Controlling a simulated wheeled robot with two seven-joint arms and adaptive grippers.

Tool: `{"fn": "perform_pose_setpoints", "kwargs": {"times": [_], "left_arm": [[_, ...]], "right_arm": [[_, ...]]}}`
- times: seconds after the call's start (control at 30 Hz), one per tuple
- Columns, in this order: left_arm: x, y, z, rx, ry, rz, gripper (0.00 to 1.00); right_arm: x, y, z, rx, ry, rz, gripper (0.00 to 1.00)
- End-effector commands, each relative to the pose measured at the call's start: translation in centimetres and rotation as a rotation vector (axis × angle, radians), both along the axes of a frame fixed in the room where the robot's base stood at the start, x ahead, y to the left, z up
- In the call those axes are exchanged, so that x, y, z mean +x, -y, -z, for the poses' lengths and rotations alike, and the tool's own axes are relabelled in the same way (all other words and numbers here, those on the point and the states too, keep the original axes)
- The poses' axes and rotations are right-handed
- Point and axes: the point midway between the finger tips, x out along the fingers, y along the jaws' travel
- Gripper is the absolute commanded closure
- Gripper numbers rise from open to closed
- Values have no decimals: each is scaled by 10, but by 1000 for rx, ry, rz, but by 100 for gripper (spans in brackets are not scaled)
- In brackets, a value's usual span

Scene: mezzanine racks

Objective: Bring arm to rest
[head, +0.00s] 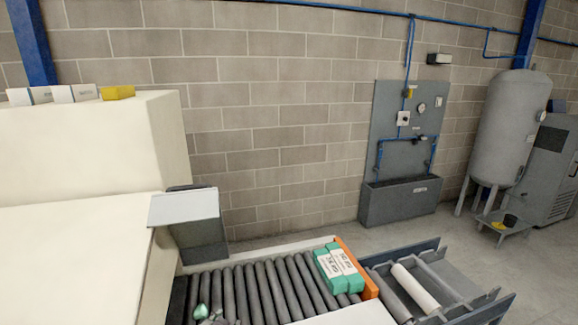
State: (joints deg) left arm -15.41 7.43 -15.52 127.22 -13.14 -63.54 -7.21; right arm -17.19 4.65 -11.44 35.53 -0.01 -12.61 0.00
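Neither of my grippers can be made out in the head view. A roller conveyor (262,292) with dark rollers runs along the bottom of the view. Two green and white boxes (338,269) lie side by side at its right end, against an orange end stop (357,267). A small green item (203,311) shows at the bottom edge over the left rollers. A greyish shape beside it is cut off by the frame, and I cannot tell what it is.
A large cream-coloured housing (75,150) fills the left, with small boxes and a yellow block (117,92) on top. A grey screen-like panel (184,207) stands beside it. Right of the conveyor is a grey frame with a white roller (415,289). A tank (507,125) stands far right.

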Motion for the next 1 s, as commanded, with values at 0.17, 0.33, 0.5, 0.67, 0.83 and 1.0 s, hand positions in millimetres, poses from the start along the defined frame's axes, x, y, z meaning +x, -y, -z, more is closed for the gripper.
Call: {"fn": "perform_pose_setpoints", "kwargs": {"times": [0.17, 0.33, 0.5, 0.67, 0.83, 1.0], "left_arm": [[-54, -17, 23, -72, -167, -76, 59], [-101, -29, 36, -123, -308, -137, 59], [-132, -35, 41, -152, -398, -172, 59], [-154, -39, 44, -170, -457, -196, 59], [-172, -42, 45, -184, -509, -216, 59], [-188, -44, 46, -195, -552, -232, 59]], "right_arm": [[0, 0, 0, 0, 0, 0, 60], [0, -1, 0, 1, 0, 0, 60], [0, -2, 0, 2, 0, 1, 60], [0, -2, 0, 2, 1, 1, 60], [0, -2, 0, 2, 1, 1, 60], [0, -2, 0, 2, 1, 1, 60]]}}
